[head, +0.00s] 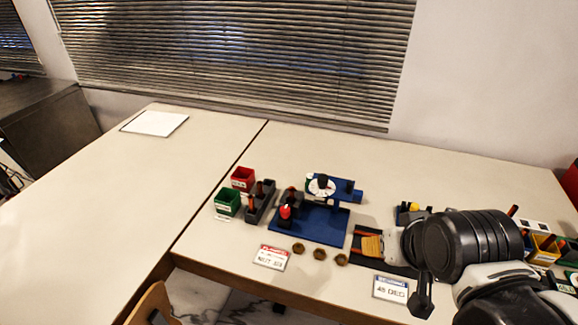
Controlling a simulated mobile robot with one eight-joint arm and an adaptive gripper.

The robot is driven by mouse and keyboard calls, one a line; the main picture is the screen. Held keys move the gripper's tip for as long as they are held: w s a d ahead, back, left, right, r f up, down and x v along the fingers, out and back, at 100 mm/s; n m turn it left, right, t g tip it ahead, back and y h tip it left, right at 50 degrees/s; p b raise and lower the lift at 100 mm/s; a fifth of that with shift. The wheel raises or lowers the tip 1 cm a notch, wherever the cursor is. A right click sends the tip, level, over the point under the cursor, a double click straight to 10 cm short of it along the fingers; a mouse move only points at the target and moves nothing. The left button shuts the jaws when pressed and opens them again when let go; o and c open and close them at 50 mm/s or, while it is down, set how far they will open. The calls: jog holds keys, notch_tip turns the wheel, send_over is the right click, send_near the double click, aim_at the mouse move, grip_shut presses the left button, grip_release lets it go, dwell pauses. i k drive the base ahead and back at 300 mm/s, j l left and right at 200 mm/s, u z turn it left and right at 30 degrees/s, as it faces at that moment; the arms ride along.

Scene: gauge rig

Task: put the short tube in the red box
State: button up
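The red box (243,178) is a small open box standing at the back left of the blue rig. A dark holder (257,208) beside it bears upright reddish-brown tubes (260,188). I cannot tell which of them is the short tube; they are too small to compare. My gripper (388,244) reaches in from the right, low over the table, to the right of the rig and well apart from the red box. Its fingers are mostly hidden or too small to read, so I cannot tell whether it holds anything.
A green box (228,201) stands in front of the red one. The blue rig (318,225) carries a white dial and a red-topped part. Brown hex nuts (320,254) and label cards (271,257) lie in front. An orange-yellow item (372,246) lies by my gripper. The left table is mostly clear.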

aim_at(291, 189)
jog(key=i+j+u, duration=0.45)
jog(key=i+j, duration=0.25)
jog(key=i, duration=0.05)
